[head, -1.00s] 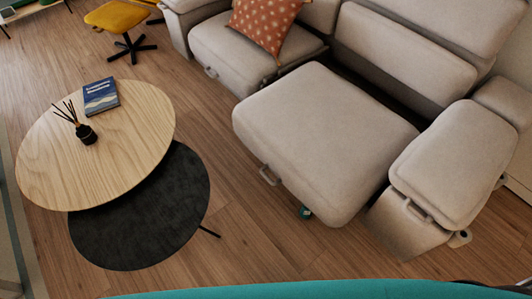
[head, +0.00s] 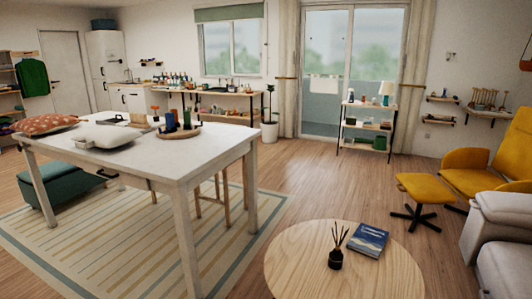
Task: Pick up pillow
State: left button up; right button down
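An orange pillow with a pale pattern (head: 50,124) lies at the far left end of the white table (head: 185,160). The grey sofa (head: 500,208) shows only partly at the right edge, and no pillow shows on that part. Neither of my grippers is in view.
A round wooden coffee table (head: 300,275) with a blue book (head: 368,240) and a reed diffuser (head: 336,258) stands in front. A yellow footstool (head: 430,187) and armchair (head: 482,165) are at right. Open floor lies between the tables. A green ottoman (head: 65,185) sits at left.

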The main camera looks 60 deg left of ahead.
aim_at(102, 137)
jog(key=u, duration=3.05)
jog(key=i+j+u, duration=0.25)
jog(key=i, duration=0.25)
jog(key=i+j+u, duration=0.2)
jog(key=i, duration=0.8)
jog(key=i+j+u, duration=0.2)
jog(key=i, duration=0.8)
jog(key=l, duration=0.1)
